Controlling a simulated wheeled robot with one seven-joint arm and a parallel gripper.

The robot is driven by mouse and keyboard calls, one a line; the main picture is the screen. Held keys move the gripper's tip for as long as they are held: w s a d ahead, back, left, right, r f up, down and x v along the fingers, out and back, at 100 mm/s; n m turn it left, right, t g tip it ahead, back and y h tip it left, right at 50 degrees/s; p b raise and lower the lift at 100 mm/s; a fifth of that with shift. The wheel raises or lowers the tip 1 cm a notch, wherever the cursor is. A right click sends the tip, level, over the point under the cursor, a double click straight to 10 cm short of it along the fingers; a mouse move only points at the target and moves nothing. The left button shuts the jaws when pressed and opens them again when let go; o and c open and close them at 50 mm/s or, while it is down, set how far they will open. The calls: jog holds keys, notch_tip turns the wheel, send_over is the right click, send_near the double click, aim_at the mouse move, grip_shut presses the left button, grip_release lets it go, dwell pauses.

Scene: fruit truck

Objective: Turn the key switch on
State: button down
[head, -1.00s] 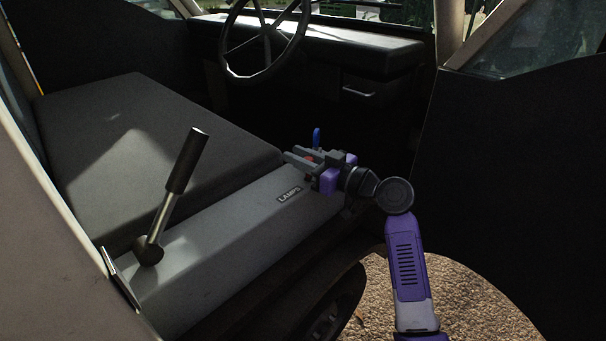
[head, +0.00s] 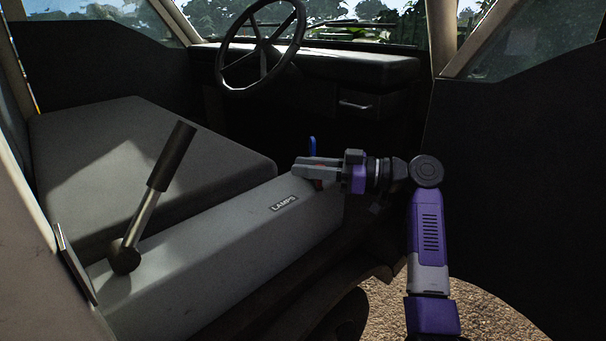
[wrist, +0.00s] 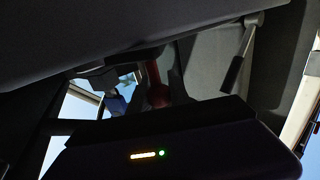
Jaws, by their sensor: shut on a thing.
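My gripper (head: 302,167) reaches in from the right over the far end of the grey console. It is shut on a small red piece (head: 318,184), which looks like the key of the switch and shows just under the fingers. The red piece also appears in the wrist view (wrist: 155,90), between dark finger shapes. The switch body is hidden by the fingers, so the key's exact angle cannot be told. A blue handle (head: 312,146) stands upright just behind the fingers; blue also shows in the wrist view (wrist: 115,103).
The grey console (head: 235,232) carries a "LAMPS" label (head: 283,203). A black-gripped lever (head: 155,195) leans at its near left end. The seat (head: 140,150) lies beyond, with the steering wheel (head: 262,45) and dashboard behind. A dark panel (head: 520,200) stands to the right.

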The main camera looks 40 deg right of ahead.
jog(key=shift+s+d+n+g+y+b, duration=0.15)
jog(key=shift+s+n+g+y+b, duration=0.1)
jog(key=shift+n+g+y+b, duration=0.3)
dwell(0.4)
jog(key=c, duration=1.2)
grip_release()
jog(key=shift+c, duration=0.2)
jog(key=shift+d, duration=0.1)
jog(key=v, duration=0.7)
jog(key=shift+s+d+p, duration=0.2)
jog(key=shift+s+p, duration=0.1)
jog(key=shift+p, duration=0.15)
